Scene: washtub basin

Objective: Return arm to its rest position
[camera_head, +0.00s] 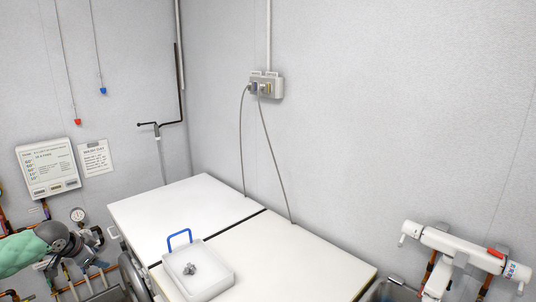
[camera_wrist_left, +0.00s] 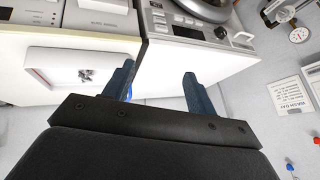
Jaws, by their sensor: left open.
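My left arm, with a pale green sleeve (camera_head: 20,254), comes in at the left edge of the head view. Its grey wrist and left gripper (camera_head: 86,248) are left of the white worktops, apart from the tray; the fingertips are hard to make out there. In the left wrist view the two blue-grey fingers of the left gripper (camera_wrist_left: 158,69) stand wide apart with nothing between them. My right gripper is not in view.
White-topped machines (camera_head: 170,205) stand along the wall. Pipes and a gauge (camera_head: 78,214) are near my left gripper. A white bar-shaped fixture (camera_head: 450,243) stands at right.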

